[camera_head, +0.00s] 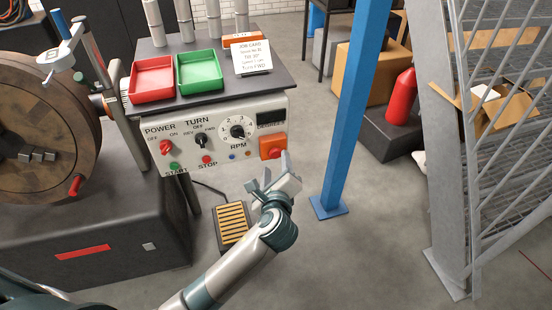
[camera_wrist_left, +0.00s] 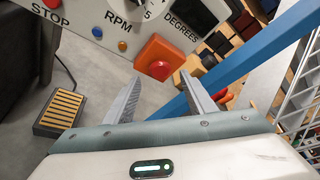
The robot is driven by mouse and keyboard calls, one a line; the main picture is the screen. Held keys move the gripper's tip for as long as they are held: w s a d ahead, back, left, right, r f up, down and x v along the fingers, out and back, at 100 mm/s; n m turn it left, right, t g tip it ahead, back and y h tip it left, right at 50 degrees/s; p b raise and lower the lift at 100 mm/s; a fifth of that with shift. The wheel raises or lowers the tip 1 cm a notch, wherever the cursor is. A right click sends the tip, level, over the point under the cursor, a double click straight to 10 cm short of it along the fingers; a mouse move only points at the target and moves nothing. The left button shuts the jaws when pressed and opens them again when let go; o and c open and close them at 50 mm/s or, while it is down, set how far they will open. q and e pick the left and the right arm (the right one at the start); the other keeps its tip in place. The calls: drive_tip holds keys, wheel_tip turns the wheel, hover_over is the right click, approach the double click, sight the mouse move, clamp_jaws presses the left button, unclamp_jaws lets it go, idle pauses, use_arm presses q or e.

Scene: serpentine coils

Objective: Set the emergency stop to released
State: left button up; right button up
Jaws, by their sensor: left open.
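The emergency stop is a red mushroom button on an orange box (camera_head: 272,145) at the right end of the white control panel (camera_head: 222,155). It also shows in the left wrist view, with its orange box (camera_wrist_left: 159,54) and round red button (camera_wrist_left: 160,70). I cannot tell whether the button is pressed in or out. My left gripper (camera_head: 275,170) is open and empty, just below and in front of the box in the head view. In the wrist view its two fingers (camera_wrist_left: 160,79) point toward the button, one on each side below it. My right gripper is not in view.
Knobs and start and stop buttons fill the panel. Red (camera_head: 152,79) and green (camera_head: 200,71) trays and a job card (camera_head: 252,58) sit above it. A blue post (camera_head: 348,110) stands close at right. A yellow-slatted pedal (camera_head: 232,225) lies on the floor.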

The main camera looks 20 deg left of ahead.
sight(276, 155)
use_arm(q)
drive_tip(key=shift+x, duration=2.25)
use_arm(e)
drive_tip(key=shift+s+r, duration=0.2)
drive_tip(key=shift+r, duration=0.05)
use_arm(q)
drive_tip(key=c, duration=1.2)
clamp_jaws()
drive_tip(key=shift+s, duration=0.1)
drive_tip(key=shift+s+d+r+p, duration=0.1)
drive_tip(key=shift+s+p, duration=0.05)
drive_tip(key=shift+p, duration=0.2)
drive_tip(key=shift+s+d+p, duration=0.3)
drive_tip(key=shift+s+p, duration=0.15)
drive_tip(key=shift+p, duration=0.25)
drive_tip(key=shift+d+f, duration=0.1)
drive_tip(key=shift+f, duration=0.15)
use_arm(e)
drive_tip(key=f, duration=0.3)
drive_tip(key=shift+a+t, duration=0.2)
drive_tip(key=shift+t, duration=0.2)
